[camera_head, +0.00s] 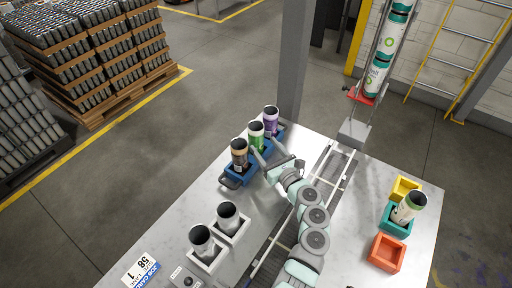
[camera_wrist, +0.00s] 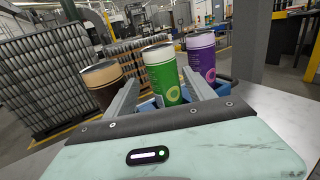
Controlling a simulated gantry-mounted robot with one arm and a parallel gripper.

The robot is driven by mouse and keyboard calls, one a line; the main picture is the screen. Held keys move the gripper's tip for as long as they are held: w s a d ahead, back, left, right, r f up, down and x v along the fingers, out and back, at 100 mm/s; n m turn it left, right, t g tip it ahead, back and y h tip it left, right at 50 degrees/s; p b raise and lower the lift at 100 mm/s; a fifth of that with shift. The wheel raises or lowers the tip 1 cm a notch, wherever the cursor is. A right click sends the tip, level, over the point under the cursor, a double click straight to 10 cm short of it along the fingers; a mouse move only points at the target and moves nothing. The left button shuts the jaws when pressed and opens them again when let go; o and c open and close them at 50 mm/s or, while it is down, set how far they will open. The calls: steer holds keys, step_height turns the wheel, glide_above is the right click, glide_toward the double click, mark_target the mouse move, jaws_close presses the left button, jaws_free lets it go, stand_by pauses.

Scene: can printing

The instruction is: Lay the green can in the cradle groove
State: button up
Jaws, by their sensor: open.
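The green can (camera_head: 256,134) stands upright in a blue carrier (camera_head: 235,172), between a brown can (camera_head: 239,153) and a purple can (camera_head: 271,121). My gripper (camera_head: 261,150) is at the carrier, close to the green can. In the wrist view the green can (camera_wrist: 162,75) shows between the two fingers of my gripper (camera_wrist: 160,80), which are apart. I cannot tell if either finger touches it. The brown can (camera_wrist: 102,84) is left of the fingers and the purple can (camera_wrist: 201,55) right of them. I cannot make out the cradle groove for certain.
Two grey cans (camera_head: 228,216) stand in white holders at the front left. A conveyor (camera_head: 333,174) crosses the table, with a grey block (camera_head: 354,131) at its far end.

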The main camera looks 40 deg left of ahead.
mark_target(256, 134)
steer(key=shift+w+b+x, duration=0.1)
steer(key=shift+b+x, duration=0.35)
steer(key=shift+x, duration=1.45)
steer(key=shift+w+b+x, duration=0.15)
steer(key=shift+b+x, duration=0.3)
steer(key=shift+x, duration=1.45)
steer(key=shift+d, duration=0.1)
steer(key=shift+s, duration=0.1)
steer(key=shift+c, duration=0.2)
